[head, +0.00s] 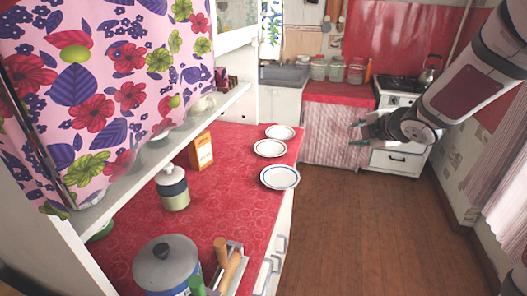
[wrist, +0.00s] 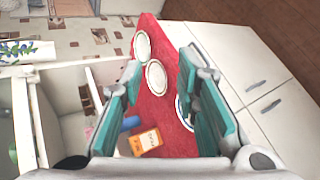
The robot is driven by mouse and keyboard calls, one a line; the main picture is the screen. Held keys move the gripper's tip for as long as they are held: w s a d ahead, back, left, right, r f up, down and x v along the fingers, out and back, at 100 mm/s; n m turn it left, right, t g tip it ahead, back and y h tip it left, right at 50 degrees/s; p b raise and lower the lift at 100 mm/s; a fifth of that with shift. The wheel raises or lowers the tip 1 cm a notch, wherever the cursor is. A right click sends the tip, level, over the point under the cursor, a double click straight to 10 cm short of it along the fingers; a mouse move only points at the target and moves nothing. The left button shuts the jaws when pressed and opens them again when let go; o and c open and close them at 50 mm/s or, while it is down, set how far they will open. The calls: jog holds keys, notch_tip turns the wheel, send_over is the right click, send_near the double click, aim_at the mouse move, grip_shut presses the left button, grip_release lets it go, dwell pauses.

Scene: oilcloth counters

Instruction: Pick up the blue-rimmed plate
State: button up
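The blue-rimmed plate (head: 280,177) is white and lies flat on the red counter, near its right edge, in the head view. It is the nearest of three plates. In the wrist view the blue-rimmed plate (wrist: 181,112) is mostly hidden behind the right finger. My gripper (head: 358,133) is in the air right of the counter, over the floor side, apart from the plate. Its teal fingers are spread, with nothing held between them; the open gripper (wrist: 158,62) also shows in the wrist view.
Two other plates (head: 270,148) (head: 280,132) lie behind it. An orange box (head: 201,151), a canister (head: 173,188), a grey-lidded pot (head: 167,265) and a utensil holder (head: 229,266) stand on the counter. A shelf (head: 166,148) overhangs the left. The wooden floor (head: 350,230) is clear.

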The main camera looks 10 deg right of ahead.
notch_tip(320, 180, down, 10)
jog(key=w+a+n+y+b, duration=0.1)
jog(key=w+n+y, duration=0.2)
jog(key=n+y, duration=0.25)
jog(key=n+g+y+b, duration=0.1)
jog(key=n+y, duration=0.4)
send_near(280, 179)
jog(key=w+d, duration=0.3)
jog(key=shift+h, duration=0.25)
jog(key=shift+x, duration=2.55)
grip_shut()
